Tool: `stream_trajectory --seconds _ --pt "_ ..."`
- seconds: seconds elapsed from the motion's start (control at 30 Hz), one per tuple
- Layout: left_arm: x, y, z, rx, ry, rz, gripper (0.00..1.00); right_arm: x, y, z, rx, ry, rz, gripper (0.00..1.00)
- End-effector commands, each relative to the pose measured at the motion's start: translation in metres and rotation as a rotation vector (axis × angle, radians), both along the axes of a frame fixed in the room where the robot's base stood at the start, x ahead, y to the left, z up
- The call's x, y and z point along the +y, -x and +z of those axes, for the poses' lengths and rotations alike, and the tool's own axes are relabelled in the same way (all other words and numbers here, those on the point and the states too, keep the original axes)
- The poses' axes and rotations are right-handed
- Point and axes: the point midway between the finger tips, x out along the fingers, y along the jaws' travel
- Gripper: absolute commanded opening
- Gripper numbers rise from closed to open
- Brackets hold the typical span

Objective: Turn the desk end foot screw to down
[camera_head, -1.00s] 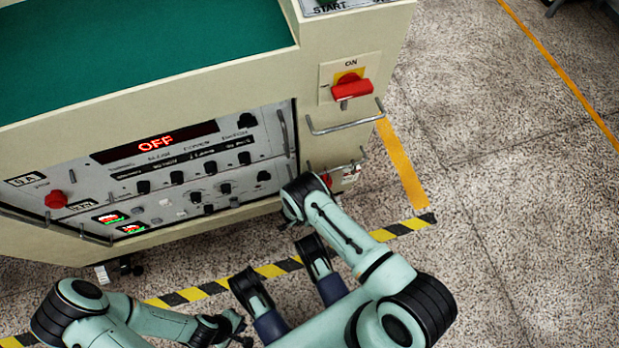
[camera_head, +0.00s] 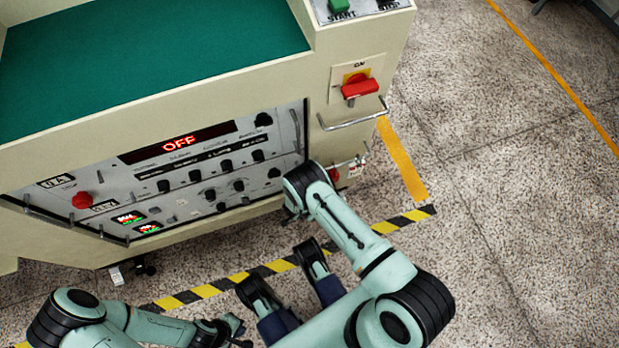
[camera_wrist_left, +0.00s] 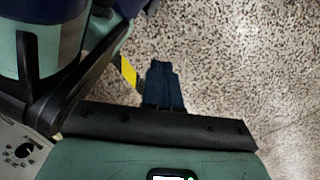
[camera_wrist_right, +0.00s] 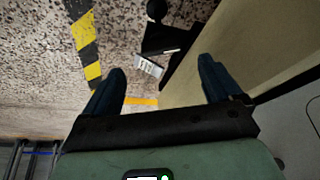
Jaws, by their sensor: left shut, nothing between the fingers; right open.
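The cream desk (camera_head: 240,85) has a green top and a grey control panel. Below its lower left edge, a white foot plate (camera_head: 117,274) and a black foot part (camera_head: 146,267) show small in the head view. In the right wrist view, a black foot bracket (camera_wrist_right: 172,38) with a round part and a white plate (camera_wrist_right: 150,66) lies beyond my right gripper (camera_wrist_right: 160,82). That gripper is open and empty, beside the cream desk side; my arm hides it in the head view. My left gripper (camera_head: 238,328) is shut and empty, low in front; its blue fingers (camera_wrist_left: 162,85) point over floor.
Black-and-yellow tape (camera_head: 205,291) runs on the speckled floor before the desk. A red switch (camera_head: 360,88) and metal handle (camera_head: 353,115) stick out from the desk's right end. Open floor (camera_head: 520,200) lies to the right.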

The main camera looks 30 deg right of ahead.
Motion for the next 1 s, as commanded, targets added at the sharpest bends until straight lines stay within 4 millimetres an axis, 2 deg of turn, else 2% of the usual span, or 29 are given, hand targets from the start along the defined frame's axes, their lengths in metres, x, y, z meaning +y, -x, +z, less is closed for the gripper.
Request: stream_trajectory --seconds 0.13,0.47,0.5,0.57,0.6,0.63,0.77,0.8,0.9,1.0 --pt "0.000 0.000 0.004 -0.001 0.000 0.000 0.00 -0.002 0.001 0.006 0.001 -0.001 0.000 0.92" --pt "0.000 0.000 0.004 -0.001 0.000 0.000 0.00 -0.003 0.002 0.006 0.002 -0.001 -0.001 0.92" --pt "0.000 0.000 0.004 -0.001 0.000 0.000 0.00 -0.003 0.002 0.006 0.002 -0.001 -0.001 0.78" --pt "0.000 0.000 0.004 -0.003 0.000 0.000 0.00 -0.003 0.005 0.003 0.009 -0.012 -0.008 0.59" --pt "0.000 -0.002 0.005 -0.007 0.000 -0.001 0.00 -0.003 0.010 -0.002 0.019 -0.030 -0.019 0.46" --pt "0.000 -0.003 0.005 -0.011 -0.001 -0.001 0.00 -0.004 0.016 -0.006 0.029 -0.049 -0.032 0.40" --pt "-0.001 -0.014 0.005 -0.045 -0.003 -0.005 0.00 0.001 0.065 -0.043 0.102 -0.238 -0.151 0.40" --pt "-0.002 -0.020 0.006 -0.062 -0.005 -0.007 0.00 0.007 0.085 -0.056 0.122 -0.332 -0.213 0.40" --pt "-0.003 -0.035 0.007 -0.107 -0.009 -0.012 0.00 0.028 0.122 -0.078 0.131 -0.592 -0.387 0.40" --pt "-0.005 -0.050 0.009 -0.153 -0.011 -0.017 0.00 0.046 0.138 -0.084 0.068 -0.843 -0.569 0.40"
